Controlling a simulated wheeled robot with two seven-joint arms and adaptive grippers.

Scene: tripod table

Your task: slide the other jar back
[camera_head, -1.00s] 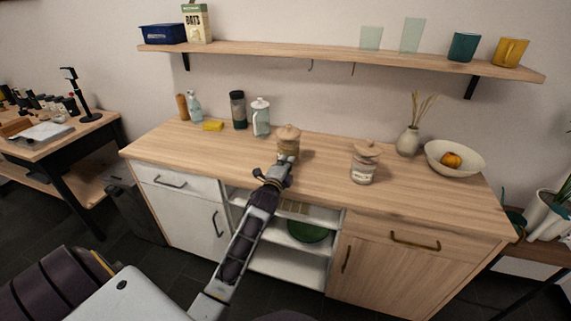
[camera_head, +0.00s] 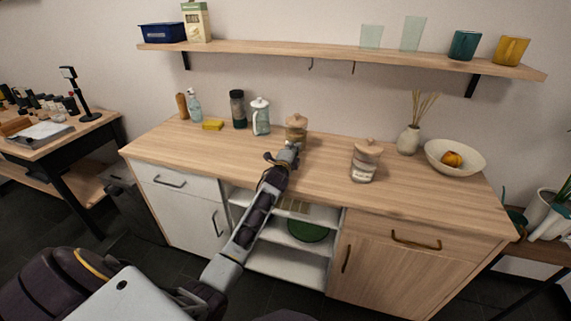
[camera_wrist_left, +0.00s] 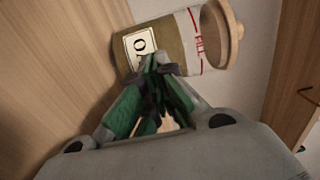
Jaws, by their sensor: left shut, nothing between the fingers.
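A jar with a wooden lid (camera_head: 297,126) stands upright on the wooden counter, left of its middle and towards the back. My left gripper (camera_head: 291,149) is shut and empty, with its fingertips at the front side of this jar. In the left wrist view the shut fingertips (camera_wrist_left: 158,66) lie against or just in front of the jar (camera_wrist_left: 172,48), which shows a label and brownish contents; I cannot tell if they touch. A second jar with a wooden lid (camera_head: 365,162) stands upright further right and nearer the front edge. My right gripper is not in view.
A vase (camera_head: 409,139) and a bowl (camera_head: 455,158) stand at the right. A shelf (camera_head: 330,55) runs above. The counter (camera_head: 215,155) is bare at the front left.

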